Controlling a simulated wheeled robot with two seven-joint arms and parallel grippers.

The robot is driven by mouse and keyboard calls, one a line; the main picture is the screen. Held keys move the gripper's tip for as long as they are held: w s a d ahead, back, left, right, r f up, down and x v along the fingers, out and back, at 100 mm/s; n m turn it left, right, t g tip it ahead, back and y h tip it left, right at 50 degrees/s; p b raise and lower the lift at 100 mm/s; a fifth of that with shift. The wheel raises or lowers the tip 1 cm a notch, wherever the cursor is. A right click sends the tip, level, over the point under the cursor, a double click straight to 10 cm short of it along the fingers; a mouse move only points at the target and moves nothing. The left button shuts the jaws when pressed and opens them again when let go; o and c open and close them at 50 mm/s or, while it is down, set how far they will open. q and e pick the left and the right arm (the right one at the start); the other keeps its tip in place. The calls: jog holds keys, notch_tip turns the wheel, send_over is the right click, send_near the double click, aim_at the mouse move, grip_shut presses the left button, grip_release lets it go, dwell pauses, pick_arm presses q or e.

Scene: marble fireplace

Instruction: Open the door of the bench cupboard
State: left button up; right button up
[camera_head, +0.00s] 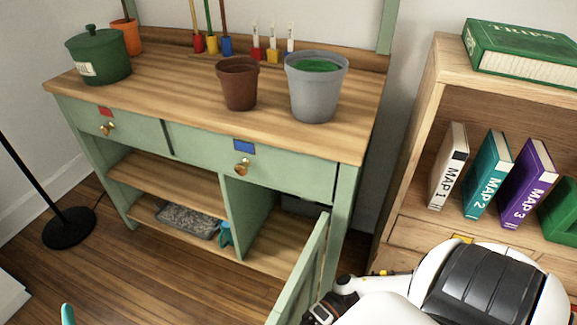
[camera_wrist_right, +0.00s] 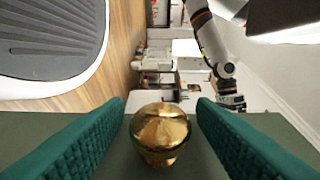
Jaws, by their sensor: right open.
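The green bench (camera_head: 200,145) has a cupboard at its lower right. Its green door (camera_head: 302,275) stands swung well out from the front, and the cupboard's inside shows. In the right wrist view, the door's brass knob (camera_wrist_right: 160,133) is between the two teal fingers of my right gripper (camera_wrist_right: 160,108). The gripper is open, with gaps visible on both sides of the knob. In the head view the right arm comes in at the lower right, and its fingers are hidden. A teal tip, apparently of my left gripper (camera_head: 68,313), shows at the bottom left.
A wooden bookcase (camera_head: 400,185) with books stands close on the right. A black lamp base (camera_head: 68,228) is on the floor at left. Pots (camera_head: 238,84) stand on the bench top. Wooden floor in front of the bench's left part is clear.

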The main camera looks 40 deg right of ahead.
pick_arm(q)
jog(key=shift+a+f+g, duration=0.1)
jog(key=shift+f+g, duration=0.6)
jog(key=shift+f, duration=0.2)
pick_arm(e)
jog(key=d, duration=1.2)
pick_arm(q)
jog(key=shift+f, duration=0.1)
pick_arm(e)
jog(key=shift+s, duration=0.1)
